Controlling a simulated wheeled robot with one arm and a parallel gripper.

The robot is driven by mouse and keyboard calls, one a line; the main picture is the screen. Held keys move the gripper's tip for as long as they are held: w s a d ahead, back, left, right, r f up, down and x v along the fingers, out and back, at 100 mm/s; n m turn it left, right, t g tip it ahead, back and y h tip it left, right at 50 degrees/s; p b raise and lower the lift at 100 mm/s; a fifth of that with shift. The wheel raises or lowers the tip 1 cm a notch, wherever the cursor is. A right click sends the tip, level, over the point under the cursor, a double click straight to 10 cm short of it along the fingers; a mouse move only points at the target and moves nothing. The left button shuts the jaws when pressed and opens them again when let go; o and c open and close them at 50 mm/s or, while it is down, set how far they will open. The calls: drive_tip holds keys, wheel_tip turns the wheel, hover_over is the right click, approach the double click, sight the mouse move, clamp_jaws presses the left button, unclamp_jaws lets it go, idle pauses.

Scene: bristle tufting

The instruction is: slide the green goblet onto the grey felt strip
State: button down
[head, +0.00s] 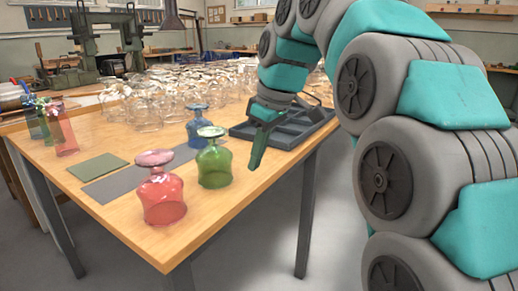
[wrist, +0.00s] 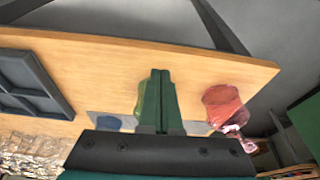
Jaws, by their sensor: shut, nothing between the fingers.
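The green goblet (head: 213,162) stands rim down, foot up, on bare wood near the table's front edge. The grey felt strip (head: 118,184) lies flat behind and left of it, partly hidden by goblets. My gripper (head: 254,162) is shut and empty, fingers pointing down, right of the green goblet with an apparent small gap. In the wrist view my gripper (wrist: 160,78) covers much of the green goblet (wrist: 141,94), and the strip (wrist: 98,117) shows beyond. I cannot tell whether the fingers touch the goblet.
A red goblet (head: 162,195) stands left of the green one, and a blue goblet (head: 197,125) behind it. A green felt piece (head: 98,167) lies beyond the strip. A dark compartment tray (head: 290,133) is at right. Many clear glasses (head: 180,90) crowd the back.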

sight(214, 156)
drive_tip(key=x, duration=0.4)
drive_tip(key=shift+f, duration=0.3)
drive_tip(key=shift+w+a+f, duration=0.2)
drive_tip(key=shift+w+a, duration=0.05)
drive_tip(key=shift+a, duration=0.05)
drive_tip(key=shift+w+a+p, duration=0.2)
drive_tip(key=shift+w+a, duration=0.3)
drive_tip(key=shift+a, duration=0.25)
drive_tip(key=shift+w+a+p, duration=0.2)
drive_tip(key=shift+w+a, duration=0.3)
drive_tip(key=shift+a, duration=0.2)
drive_tip(key=shift+a, duration=0.1)
